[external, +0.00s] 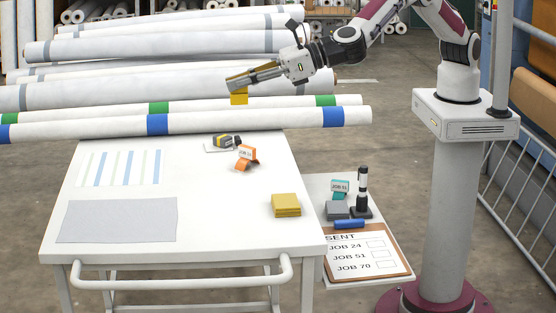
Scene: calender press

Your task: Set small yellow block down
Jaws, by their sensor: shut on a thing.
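My gripper (240,81) is at the upper middle of the external view, reaching left from the arm. It is shut on the small yellow block (239,97), whose lower part shows below the fingertips. The block is held up at the height of the white rolls in the picture, beyond the far edge of the table top or above it; the exact depth cannot be told. The fingers hide the block's upper part. The white table (215,205) stands below and in front. A larger yellow block or stack (286,205) sits near its right edge.
Long white rolls with blue (157,124) and green bands lie behind the table. A tape measure (224,141), an orange job tag (246,158), a striped sheet (119,167) and a grey sheet (120,220) lie on it. A side shelf holds a clipboard (365,255). The table's middle is clear.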

